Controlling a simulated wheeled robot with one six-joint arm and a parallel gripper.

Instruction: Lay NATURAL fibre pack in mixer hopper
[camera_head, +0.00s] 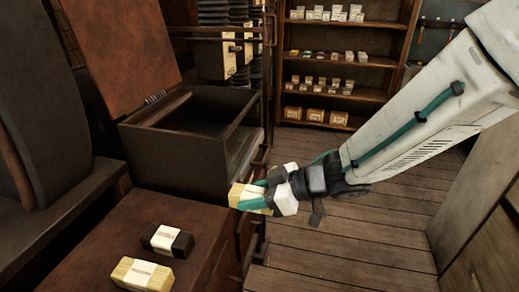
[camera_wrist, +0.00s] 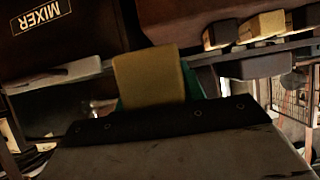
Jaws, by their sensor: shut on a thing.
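My gripper (camera_head: 264,194) is shut on a pale yellow fibre pack (camera_head: 246,197), held in the air beside the bench and in front of the mixer. The held pack fills the middle of the wrist view (camera_wrist: 149,76); I cannot read a name on it. The mixer hopper (camera_head: 178,158) is a dark open-topped box at centre left, with its brown lid (camera_head: 115,50) raised behind it. Its front carries a MIXER label, upside down in the wrist view (camera_wrist: 40,17). The held pack is outside the hopper, lower than its rim and to its right.
A black pack (camera_head: 167,241) and another pale yellow pack (camera_head: 143,274) with white bands lie on the brown bench (camera_head: 98,238). A dark frame stands right of the mixer. Shelves (camera_head: 335,98) with small boxes stand at the back. The wooden floor (camera_head: 370,228) is clear.

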